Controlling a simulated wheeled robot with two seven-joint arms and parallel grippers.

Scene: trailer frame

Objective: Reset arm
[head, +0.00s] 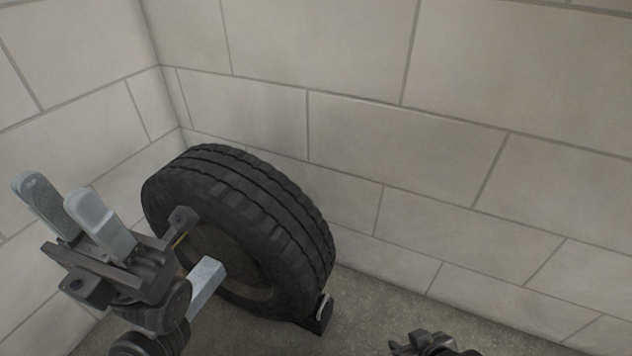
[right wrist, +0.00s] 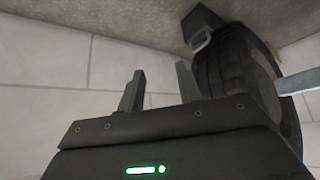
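My left gripper (head: 60,192) is at the left of the head view, raised in front of the wheel, with its two grey fingers pointing up. A gap shows between the fingers, and they hold nothing. My right gripper (head: 428,343) shows only partly at the bottom edge of the head view, right of the wheel. In the right wrist view, the right gripper's fingers (right wrist: 160,85) stand apart with nothing between them.
A black-tyred wheel (head: 262,200) stands upright near the block walls (head: 450,150). A dark chock (head: 322,315) with a light handle sits at its right foot; it also shows in the right wrist view (right wrist: 200,20). A grey metal bar (head: 206,283) juts out before the wheel.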

